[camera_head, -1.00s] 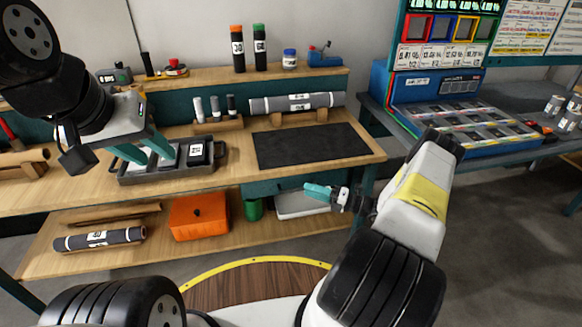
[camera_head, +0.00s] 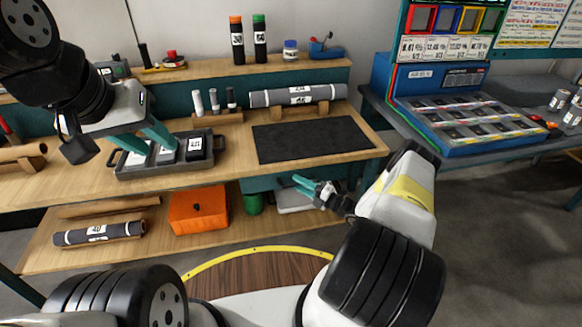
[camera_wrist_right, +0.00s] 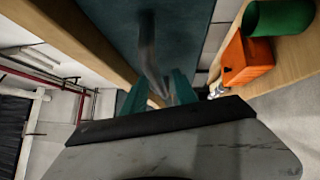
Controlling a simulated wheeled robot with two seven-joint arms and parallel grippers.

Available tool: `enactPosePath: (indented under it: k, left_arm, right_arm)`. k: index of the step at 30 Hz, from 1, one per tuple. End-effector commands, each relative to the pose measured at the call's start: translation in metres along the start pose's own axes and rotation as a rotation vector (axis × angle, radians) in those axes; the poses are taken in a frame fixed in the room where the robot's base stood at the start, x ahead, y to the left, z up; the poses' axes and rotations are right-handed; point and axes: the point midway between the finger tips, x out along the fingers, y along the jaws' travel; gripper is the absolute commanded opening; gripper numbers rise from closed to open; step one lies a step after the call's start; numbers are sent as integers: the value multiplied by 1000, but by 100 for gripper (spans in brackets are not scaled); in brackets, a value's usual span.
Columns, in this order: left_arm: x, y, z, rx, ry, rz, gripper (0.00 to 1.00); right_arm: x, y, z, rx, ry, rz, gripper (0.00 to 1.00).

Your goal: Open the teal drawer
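The teal drawer (camera_head: 258,185) hangs under the tabletop and looks closed; my right gripper partly hides it in the head view. In the right wrist view, the drawer front (camera_wrist_right: 190,38) fills the upper middle, with a grey bar handle (camera_wrist_right: 148,50) running across it. My right gripper (camera_head: 297,183) is at the drawer front. In its wrist view the teal fingers (camera_wrist_right: 158,92) are apart, with the handle's end appearing between them; I cannot tell whether they touch it. My left gripper (camera_head: 140,140) is open above the grey tray (camera_head: 165,170) on the table.
A black mat (camera_head: 310,140) lies on the tabletop above the drawer. On the lower shelf are an orange box (camera_head: 198,210), a green cylinder (camera_head: 254,204) and a grey roll (camera_head: 98,234). A blue parts bin (camera_head: 470,120) stands on the right-hand table.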

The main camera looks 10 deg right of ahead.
Motion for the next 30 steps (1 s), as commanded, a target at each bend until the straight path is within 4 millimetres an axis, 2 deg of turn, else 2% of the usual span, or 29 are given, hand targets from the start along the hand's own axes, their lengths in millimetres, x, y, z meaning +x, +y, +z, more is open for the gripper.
enactPosePath:
  k: [5,11,30]
  left_arm:
    - [0,0,0,0,0,0,36]
    - [0,0,0,0,0,0,36]
    - [0,0,0,0,0,0,36]
  right_arm:
    - [0,0,0,0,0,0,34]
    - [0,0,0,0,0,0,0]
    - [0,0,0,0,0,-1,0]
